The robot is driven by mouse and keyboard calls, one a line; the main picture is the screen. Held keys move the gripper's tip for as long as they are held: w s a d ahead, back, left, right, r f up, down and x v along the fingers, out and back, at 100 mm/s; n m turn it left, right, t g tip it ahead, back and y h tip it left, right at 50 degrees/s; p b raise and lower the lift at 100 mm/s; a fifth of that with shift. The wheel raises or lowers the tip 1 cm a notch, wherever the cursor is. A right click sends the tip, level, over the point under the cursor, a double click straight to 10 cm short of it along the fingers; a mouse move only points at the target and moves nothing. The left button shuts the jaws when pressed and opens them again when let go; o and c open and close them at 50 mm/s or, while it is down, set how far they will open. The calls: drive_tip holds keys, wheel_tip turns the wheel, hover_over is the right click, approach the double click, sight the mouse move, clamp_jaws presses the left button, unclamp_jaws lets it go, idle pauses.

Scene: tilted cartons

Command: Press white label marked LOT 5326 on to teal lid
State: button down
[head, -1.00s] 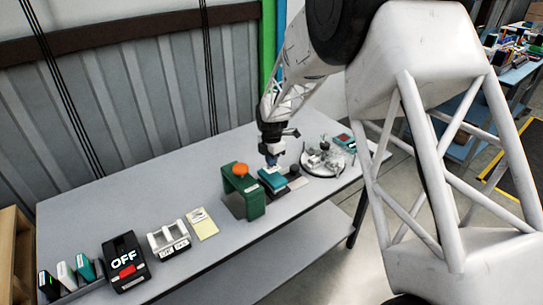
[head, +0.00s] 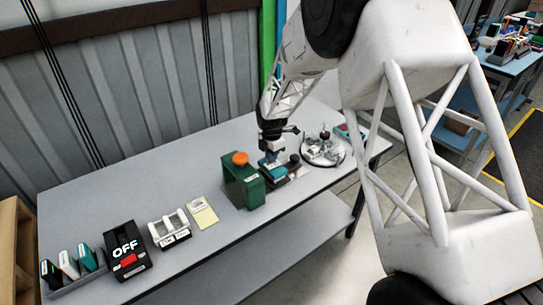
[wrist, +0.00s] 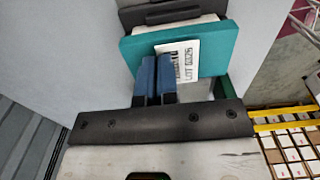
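The teal lid (wrist: 215,50) lies beneath my gripper in the wrist view; in the head view the teal lid (head: 277,172) is partly hidden by the gripper. The white label (wrist: 186,60), with black print that reads like LOT 5326, lies over the lid's near part at the fingertips. I cannot tell whether it lies flat against the lid or is slightly above it. My gripper (wrist: 156,62) has its blue fingers close together on the label's left part. In the head view my gripper (head: 272,158) points down at the lid.
A green stand with an orange knob (head: 240,158) is close left of the lid. A round tray (head: 323,155) of clear parts is to the right. A yellow pad (head: 202,213), white holder (head: 169,229) and black OFF box (head: 127,254) stand farther left on the grey table.

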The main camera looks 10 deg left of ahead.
drive_tip(key=shift+f, duration=0.25)
idle(1.0)
drive_tip(key=c, duration=1.3)
unclamp_jaws()
drive_tip(key=shift+r, duration=0.1)
drive_tip(key=shift+r, duration=3.8)
drive_tip(key=shift+r, duration=0.15)
drive_tip(key=shift+r, duration=2.9)
